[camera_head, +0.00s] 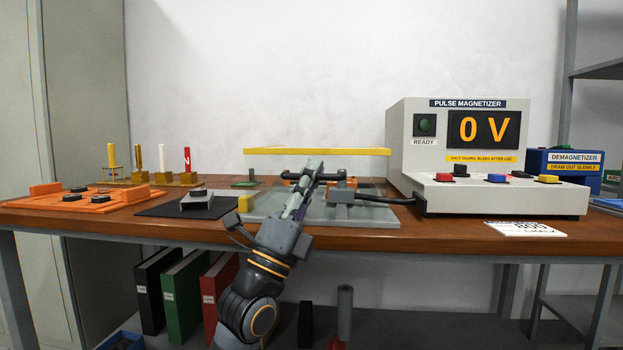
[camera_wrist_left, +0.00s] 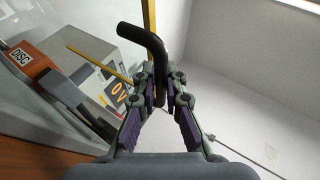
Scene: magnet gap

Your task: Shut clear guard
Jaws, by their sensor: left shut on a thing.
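The clear guard shows mainly by its yellow edge strip (camera_head: 317,151), which stands raised above the grey base plate (camera_head: 270,208) at the middle of the table. Its see-through panel is hard to make out. The yellow strip also crosses the left wrist view (camera_wrist_left: 98,65) diagonally. My left gripper (camera_head: 312,172) is below the strip, over the plate. In the left wrist view its fingers (camera_wrist_left: 161,88) are shut on a black bent handle (camera_wrist_left: 150,42). Where the handle joins the guard is not clear. My right gripper is not in view.
The pulse magnetizer (camera_head: 460,112) stands right of the plate, reading 0 V, with a black cable (camera_head: 385,198) leading to the fixture. A dark mat (camera_head: 165,208) and orange tray (camera_head: 80,203) lie left. A blue demagnetizer (camera_head: 545,172) stands far right.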

